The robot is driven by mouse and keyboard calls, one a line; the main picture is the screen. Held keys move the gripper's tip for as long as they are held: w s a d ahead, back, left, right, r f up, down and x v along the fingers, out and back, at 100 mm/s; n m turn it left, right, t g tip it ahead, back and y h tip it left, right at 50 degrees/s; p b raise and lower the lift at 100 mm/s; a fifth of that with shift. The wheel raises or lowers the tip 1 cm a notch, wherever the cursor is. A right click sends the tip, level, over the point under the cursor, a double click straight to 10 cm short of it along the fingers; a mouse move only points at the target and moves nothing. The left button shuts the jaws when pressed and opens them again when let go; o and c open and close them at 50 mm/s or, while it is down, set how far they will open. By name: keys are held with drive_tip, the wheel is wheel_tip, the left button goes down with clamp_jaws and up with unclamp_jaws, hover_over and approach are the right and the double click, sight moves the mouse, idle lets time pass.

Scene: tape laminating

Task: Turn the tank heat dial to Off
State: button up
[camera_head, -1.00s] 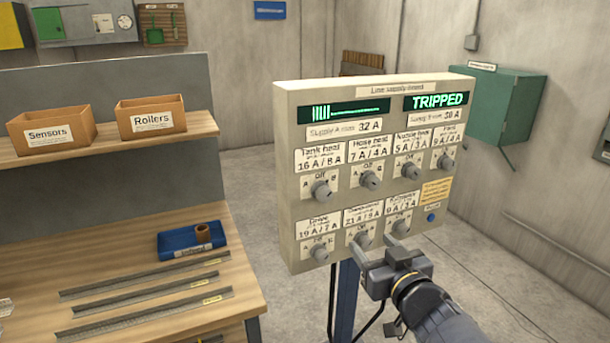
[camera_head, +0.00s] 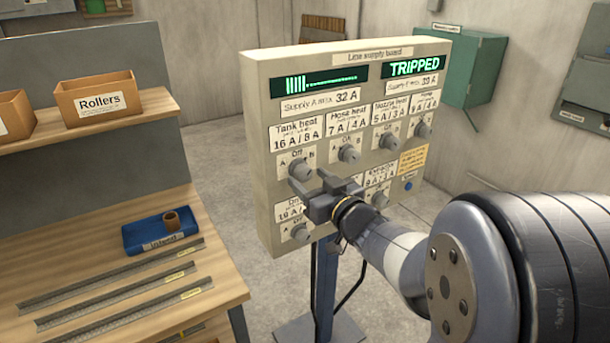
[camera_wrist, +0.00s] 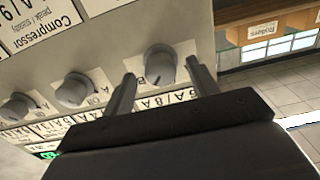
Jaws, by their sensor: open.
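The tank heat dial (camera_head: 299,169) is a grey knob at the left end of the upper dial row on the line supply board (camera_head: 262,100). Its plate is marked A, Off and B, and its label reads 16A / 8A. My gripper (camera_head: 309,180) is open in front of the board, just below and against the view of this dial. In the wrist view the tank heat dial (camera_wrist: 160,66) sits between the two spread fingertips (camera_wrist: 160,75). Contact with the fingers cannot be told. Which mark the dial points to is too small to read.
The hose heat dial (camera_head: 349,152) is right of it and the drive dial (camera_head: 300,232) below. The board's display (camera_head: 415,66) reads TRIPPED. A workbench (camera_head: 110,290) with a blue tray (camera_head: 140,238) and metal strips stands left. Clear floor shows between bench and board.

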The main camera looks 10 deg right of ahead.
drive_tip(key=shift+x, duration=0.85)
drive_tip(key=shift+c, duration=0.2)
drive_tip(key=c, duration=1)
drive_tip(key=shift+o, duration=0.2)
drive_tip(key=shift+f+n+b, duration=0.1)
drive_tip(key=shift+n+b, duration=0.3)
drive_tip(key=n+b, duration=0.3)
drive_tip(key=shift+n, duration=0.4)
drive_tip(key=shift+n+b, duration=1.25)
drive_tip(key=shift+n, duration=0.75)
drive_tip(key=shift+d, duration=0.1)
